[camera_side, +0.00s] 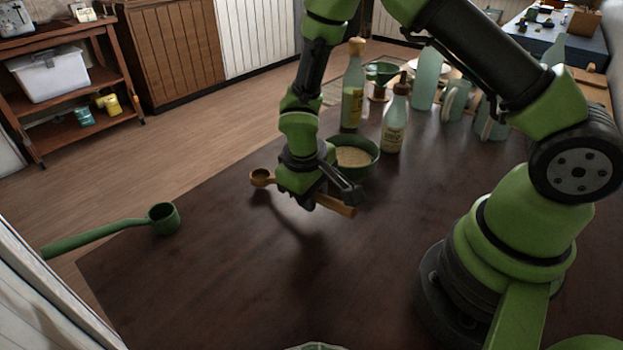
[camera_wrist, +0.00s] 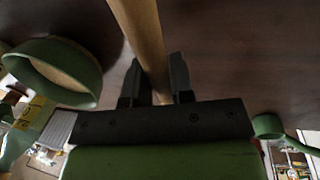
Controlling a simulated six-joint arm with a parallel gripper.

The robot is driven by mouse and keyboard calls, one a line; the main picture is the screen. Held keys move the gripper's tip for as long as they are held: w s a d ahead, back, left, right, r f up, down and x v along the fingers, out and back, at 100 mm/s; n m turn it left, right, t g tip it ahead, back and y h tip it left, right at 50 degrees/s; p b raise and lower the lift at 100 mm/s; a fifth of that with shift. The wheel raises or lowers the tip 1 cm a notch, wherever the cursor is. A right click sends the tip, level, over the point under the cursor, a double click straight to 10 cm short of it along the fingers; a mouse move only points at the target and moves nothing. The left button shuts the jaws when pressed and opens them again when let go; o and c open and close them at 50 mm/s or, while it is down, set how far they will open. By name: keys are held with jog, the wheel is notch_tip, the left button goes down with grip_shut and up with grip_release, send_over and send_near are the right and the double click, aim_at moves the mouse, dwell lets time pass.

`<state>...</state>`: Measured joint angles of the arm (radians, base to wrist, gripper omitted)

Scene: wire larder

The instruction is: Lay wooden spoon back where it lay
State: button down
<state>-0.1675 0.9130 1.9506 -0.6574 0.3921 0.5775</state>
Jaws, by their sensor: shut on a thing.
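The wooden spoon (camera_side: 335,205) is held in my gripper (camera_side: 318,203), above the dark table. In the side view its round bowl (camera_side: 262,177) sticks out to the left of the gripper and its handle end to the right. In the wrist view the spoon's handle (camera_wrist: 139,35) runs between the two fingers of my gripper (camera_wrist: 156,80), which are shut on it. The gripper body hides the middle of the spoon in the side view.
A green bowl (camera_side: 366,169) of pale grain stands just behind the gripper. Bottles (camera_side: 394,122) and jugs (camera_side: 455,101) stand at the back. A green ladle (camera_side: 163,218) lies at the table's left edge. The front middle of the table (camera_side: 250,290) is clear.

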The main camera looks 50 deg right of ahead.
jog(key=shift+f, duration=0.8)
dwell(0.4)
jog(key=c, duration=0.9)
grip_release()
